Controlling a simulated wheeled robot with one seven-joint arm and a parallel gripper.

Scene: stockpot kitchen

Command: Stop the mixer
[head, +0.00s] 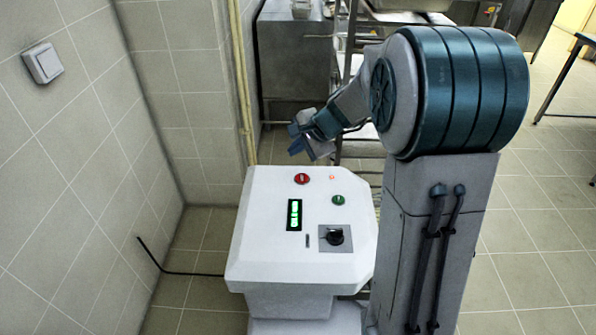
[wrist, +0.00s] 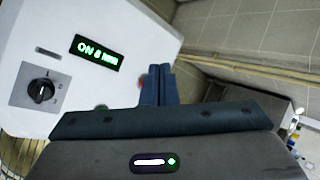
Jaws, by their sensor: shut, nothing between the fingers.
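A white mixer control console (head: 262,235) stands in the middle of the head view. Its sloped top carries a red button (head: 301,178) near the far edge, a green button (head: 338,200), a lit green display (head: 294,214) and a black rotary knob (head: 335,237). In the wrist view the display (wrist: 96,52) begins with "ON"; the knob (wrist: 41,90) is at left. My gripper (head: 295,147) is shut and empty, beyond and above the console's far edge near the red button. In the wrist view its closed fingers (wrist: 159,70) hide most of the red button (wrist: 141,82).
A small red light (head: 332,177) glows beside the red button. A tiled wall with a white switch (head: 43,63) is at left. A black cable (head: 180,272) runs to the console. Metal kitchen equipment (head: 295,60) stands behind. Open tiled floor lies at right.

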